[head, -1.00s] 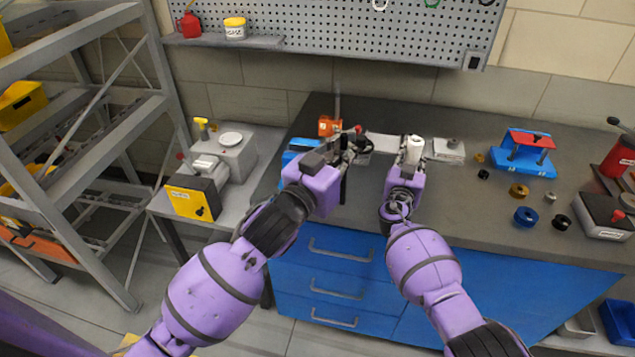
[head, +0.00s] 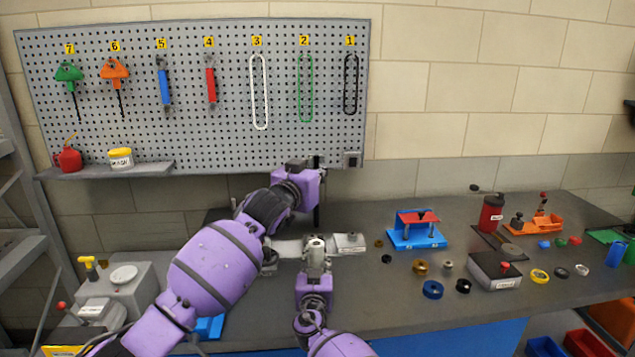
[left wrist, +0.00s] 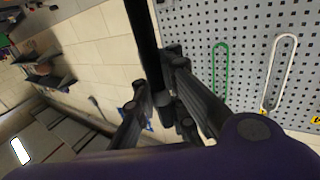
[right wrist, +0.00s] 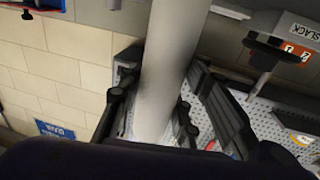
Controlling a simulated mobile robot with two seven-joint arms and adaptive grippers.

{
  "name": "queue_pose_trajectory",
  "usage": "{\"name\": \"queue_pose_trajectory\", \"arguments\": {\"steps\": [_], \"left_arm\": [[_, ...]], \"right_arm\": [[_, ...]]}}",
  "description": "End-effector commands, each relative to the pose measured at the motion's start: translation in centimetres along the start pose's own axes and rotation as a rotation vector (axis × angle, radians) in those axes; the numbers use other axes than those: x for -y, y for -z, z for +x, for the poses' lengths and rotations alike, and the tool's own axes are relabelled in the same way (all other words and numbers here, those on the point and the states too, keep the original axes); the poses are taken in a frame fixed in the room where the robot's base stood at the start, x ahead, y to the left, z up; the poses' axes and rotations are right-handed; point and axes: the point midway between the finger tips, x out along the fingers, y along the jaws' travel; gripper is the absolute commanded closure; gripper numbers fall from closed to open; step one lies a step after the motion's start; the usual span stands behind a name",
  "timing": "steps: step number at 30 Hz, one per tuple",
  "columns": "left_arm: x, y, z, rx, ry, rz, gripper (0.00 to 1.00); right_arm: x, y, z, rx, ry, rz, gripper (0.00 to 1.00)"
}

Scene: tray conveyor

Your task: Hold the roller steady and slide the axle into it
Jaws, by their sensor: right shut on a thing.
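In the right wrist view the roller (right wrist: 165,70) fills the space between the fingers. My left gripper (head: 314,188) is higher, near the pegboard's lower right corner. It appears shut on the dark, thin axle (head: 317,213), which points down above the roller's top. In the left wrist view the axle (left wrist: 143,35) runs between the fingers. Whether the axle's lower end touches the roller, I cannot tell.
A blue stand with a red top (head: 416,230) and several small rings lie to the right on the bench (head: 375,290). The pegboard (head: 205,130) stands behind my left gripper. A grey machine (head: 112,290) is at left.

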Motion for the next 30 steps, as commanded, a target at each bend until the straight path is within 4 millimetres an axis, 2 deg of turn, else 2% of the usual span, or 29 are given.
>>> {"name": "queue_pose_trajectory", "arguments": {"steps": [11,30], "left_arm": [[-0.1,0.0,0.0,-0.003,-0.004,-0.002,1.0],[-0.1,-4.0,0.0,-0.004,-0.004,-0.002,1.0]], "right_arm": [[0.0,-0.1,0.0,0.002,0.0,-0.001,1.0],[0.0,-0.2,-0.1,0.002,0.0,0.0,1.0]]}}
